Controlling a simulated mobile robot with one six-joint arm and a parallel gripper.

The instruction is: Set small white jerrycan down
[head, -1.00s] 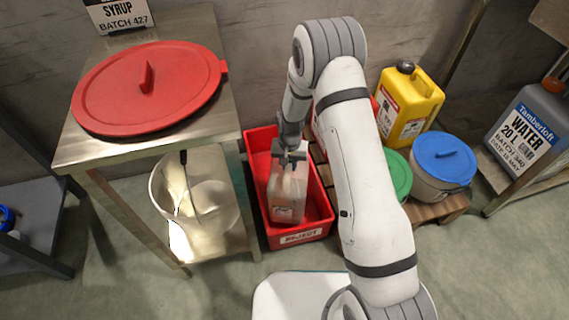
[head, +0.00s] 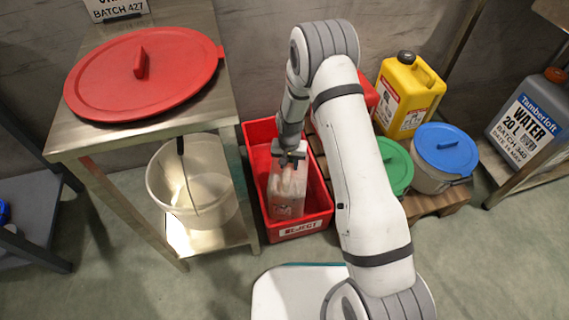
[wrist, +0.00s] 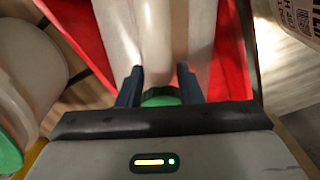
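The small white jerrycan (head: 287,192) stands roughly upright inside the red crate labelled REJECT (head: 301,228). My gripper (head: 289,157) is at the top of the can, pointing down. In the wrist view, the two dark fingers of my gripper (wrist: 159,85) flank the pale handle of the jerrycan (wrist: 160,40) and appear closed on it. A green cap (wrist: 160,97) shows between the fingers. Whether the can's base touches the crate floor is hidden.
Left of the crate is a steel table with a red lid (head: 145,82) on top and a white bucket (head: 192,185) below. To the right, a yellow jerrycan (head: 408,95), a green lid (head: 396,166) and a blue-lidded tub (head: 445,150) stand close together.

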